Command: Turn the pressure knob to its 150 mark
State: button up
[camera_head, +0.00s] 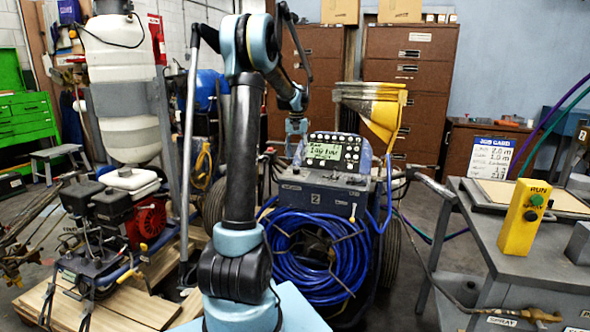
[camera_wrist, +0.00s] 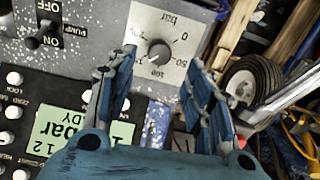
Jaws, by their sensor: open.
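The pressure knob (camera_wrist: 158,54) is a small dark round knob on a white dial plate (camera_wrist: 186,20) marked "bar", with numbers around it including 0, 50 and 100. Its pointer seems to face the lower left, but the exact mark is too small to read. My gripper (camera_wrist: 160,62) is open and empty in the wrist view, its blue fingers on either side of the knob, with no contact visible. In the head view, my gripper (camera_head: 296,128) is beside the striper's control panel (camera_head: 342,146); I cannot make out the knob there.
An OFF/ON pump switch (camera_wrist: 47,34) and a lit display (camera_wrist: 60,125) are left of the dial. The display also shows in the head view (camera_head: 323,151). A yellow funnel (camera_head: 380,110) stands behind the panel. A grey bench (camera_head: 470,225) with a yellow RUN box (camera_head: 524,220) is at right.

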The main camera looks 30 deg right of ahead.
aim_at(296, 169)
notch_tip(296, 169, down, 6)
jog(key=shift+f, duration=0.25)
jog(key=shift+c, duration=0.3)
jog(key=c, duration=1)
